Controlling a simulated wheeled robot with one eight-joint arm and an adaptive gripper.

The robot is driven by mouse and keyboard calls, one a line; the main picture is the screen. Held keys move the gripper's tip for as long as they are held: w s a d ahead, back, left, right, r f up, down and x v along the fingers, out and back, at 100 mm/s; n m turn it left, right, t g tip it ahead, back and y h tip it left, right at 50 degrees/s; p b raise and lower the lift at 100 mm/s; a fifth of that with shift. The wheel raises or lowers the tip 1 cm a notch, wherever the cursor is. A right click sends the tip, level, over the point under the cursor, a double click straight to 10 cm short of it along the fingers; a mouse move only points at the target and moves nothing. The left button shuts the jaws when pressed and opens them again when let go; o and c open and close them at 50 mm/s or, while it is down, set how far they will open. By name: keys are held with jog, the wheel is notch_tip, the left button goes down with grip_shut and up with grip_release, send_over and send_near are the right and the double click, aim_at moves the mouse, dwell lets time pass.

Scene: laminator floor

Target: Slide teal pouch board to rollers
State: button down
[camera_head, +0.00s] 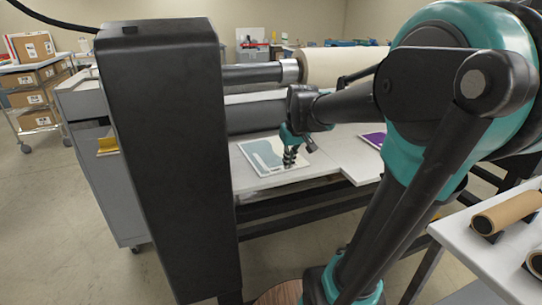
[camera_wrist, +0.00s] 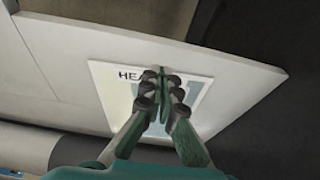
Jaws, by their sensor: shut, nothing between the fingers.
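The teal pouch board (camera_head: 262,153) is a flat white-bordered sheet with a grey-teal print, lying on the white feed table (camera_head: 245,181) of the laminator. It also shows in the wrist view (camera_wrist: 122,98), with dark letters "HEA" along one edge. My gripper (camera_head: 290,160) is over the right part of the board, fingers pointing down. In the wrist view my gripper (camera_wrist: 160,80) is shut and empty, its fingertips over the board and hiding its middle. I cannot tell whether they touch it. A dark roller (camera_head: 252,117) lies behind the board.
A purple board (camera_head: 373,140) lies farther right on the table, partly hidden by my arm. A large cream roll (camera_head: 335,66) sits above the rollers. A side table at right holds brown rolls (camera_head: 505,212). Box shelves (camera_head: 38,97) stand far left.

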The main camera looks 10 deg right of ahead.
aim_at(280, 174)
jog(key=shift+w, duration=0.1)
jog(key=shift+w, duration=1)
jog(key=shift+f, duration=1.7)
dwell(0.5)
jog(key=shift+s+d, duration=0.1)
jog(key=shift+s, duration=0.1)
dwell(0.4)
jog(key=shift+s, duration=0.1)
jog(key=shift+s+a, duration=0.2)
jog(key=shift+a, duration=1)
